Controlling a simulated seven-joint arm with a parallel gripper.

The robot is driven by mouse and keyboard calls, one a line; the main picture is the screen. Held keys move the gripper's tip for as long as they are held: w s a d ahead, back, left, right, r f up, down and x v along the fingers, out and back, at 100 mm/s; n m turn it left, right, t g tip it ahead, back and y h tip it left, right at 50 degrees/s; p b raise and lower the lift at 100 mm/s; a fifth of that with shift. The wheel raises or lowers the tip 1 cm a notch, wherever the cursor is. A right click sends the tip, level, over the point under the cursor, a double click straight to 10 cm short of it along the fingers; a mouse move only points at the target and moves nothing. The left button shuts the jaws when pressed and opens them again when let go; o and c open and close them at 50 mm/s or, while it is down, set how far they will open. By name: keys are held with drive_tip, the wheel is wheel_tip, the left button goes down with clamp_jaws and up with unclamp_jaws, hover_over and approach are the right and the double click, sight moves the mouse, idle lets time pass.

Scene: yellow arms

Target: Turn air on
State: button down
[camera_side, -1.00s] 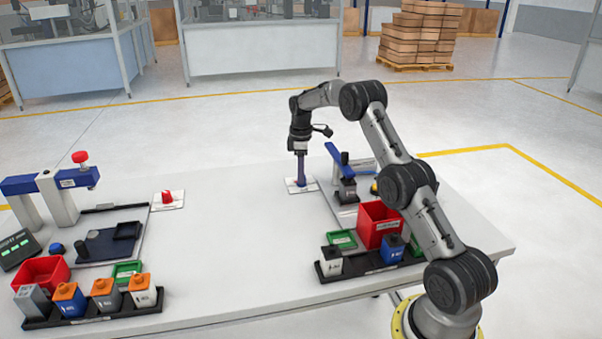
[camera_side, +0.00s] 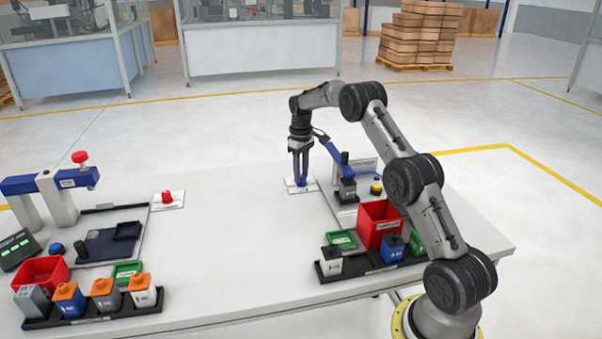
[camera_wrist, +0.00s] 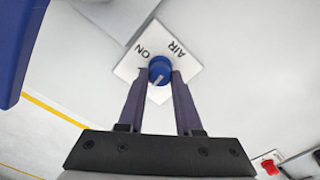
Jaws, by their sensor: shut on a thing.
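The air switch is a round blue knob (camera_wrist: 160,69) with a pale pointer line, on a white plate (camera_wrist: 133,66) marked "ON" and "AIR" in the wrist view. In the wrist view the pointer line slants down and to the left, away from the "ON" and "AIR" lettering. My gripper (camera_wrist: 161,78) is shut on the knob, with one finger on each side of it. In the side view my gripper (camera_side: 302,181) points straight down over the plate (camera_side: 292,188), and its fingers hide most of the knob.
A blue-handled press device (camera_side: 345,175) stands just right of my gripper. A red bin (camera_side: 379,225) and small containers sit nearer the front. A red knob on a white plate (camera_side: 178,205) lies to the left. The table's middle is clear.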

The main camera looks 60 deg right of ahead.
sight(302, 175)
drive_tip(key=m, duration=0.5)
drive_tip(key=shift+m, duration=0.3)
drive_tip(key=m, duration=0.4)
drive_tip(key=shift+d+r+m, duration=0.1)
drive_tip(key=shift+m, duration=0.2)
drive_tip(key=c, duration=0.6)
unclamp_jaws()
wheel_tip(302, 175, up, 14)
drive_tip(key=shift+f, duration=0.15)
idle(0.3)
